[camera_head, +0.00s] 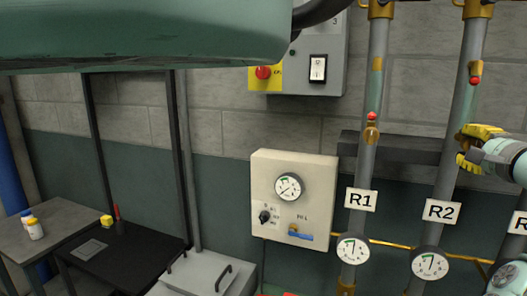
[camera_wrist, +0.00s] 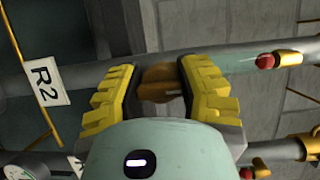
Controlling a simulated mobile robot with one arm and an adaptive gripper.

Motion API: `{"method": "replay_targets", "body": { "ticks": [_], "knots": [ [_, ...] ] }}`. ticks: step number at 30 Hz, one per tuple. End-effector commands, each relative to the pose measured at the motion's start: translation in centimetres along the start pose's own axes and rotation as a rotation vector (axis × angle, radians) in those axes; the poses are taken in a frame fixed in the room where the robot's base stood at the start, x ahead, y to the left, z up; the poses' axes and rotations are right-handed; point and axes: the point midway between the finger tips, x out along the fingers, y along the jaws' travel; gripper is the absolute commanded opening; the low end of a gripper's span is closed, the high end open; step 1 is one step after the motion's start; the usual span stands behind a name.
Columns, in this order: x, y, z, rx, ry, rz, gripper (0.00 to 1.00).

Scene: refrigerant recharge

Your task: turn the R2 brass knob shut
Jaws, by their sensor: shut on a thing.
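The R2 pipe (camera_head: 462,105) runs down the right side of the head view, above its white R2 label (camera_head: 441,211). My gripper (camera_head: 466,148), with yellow fingers, is at this pipe above the label. In the wrist view, my gripper (camera_wrist: 160,90) has one finger on each side of the R2 brass knob (camera_wrist: 158,76) and is shut on it. The fingers hide part of the knob, and I cannot tell its turn angle. The R2 label (camera_wrist: 46,82) also shows at left in the wrist view.
A red-tipped brass fitting (camera_head: 475,78) sits higher on the R2 pipe. The R1 pipe (camera_head: 365,160) with its own brass knob (camera_head: 371,134) stands to the left. The R2 gauge (camera_head: 430,264) is below. A beige control box (camera_head: 270,195) hangs further left.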

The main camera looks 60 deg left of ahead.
Motion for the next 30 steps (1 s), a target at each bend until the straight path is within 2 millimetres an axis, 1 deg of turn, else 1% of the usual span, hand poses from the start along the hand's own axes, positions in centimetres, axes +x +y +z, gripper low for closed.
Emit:
{"method": "replay_targets", "body": {
  "ticks": [1,8,16,19,23,26,30],
  "knots": [
    [0.1,0.1,0.2,0.002,-0.006,0.004,0.41],
    [0.1,0.1,0.1,0.002,-0.004,0.002,0.65],
    [-0.1,0.0,0.0,0.001,-0.002,0.0,0.65],
    [-0.5,0.0,0.0,0.002,0.0,-0.001,0.65],
    [-2.1,-0.1,-0.1,0.0,0.001,-0.003,0.65],
    [-3.8,0.0,-0.1,0.003,0.003,-0.001,0.65],
    [-6.7,0.0,-0.1,0.003,0.005,-0.004,0.65]
  ]
}}
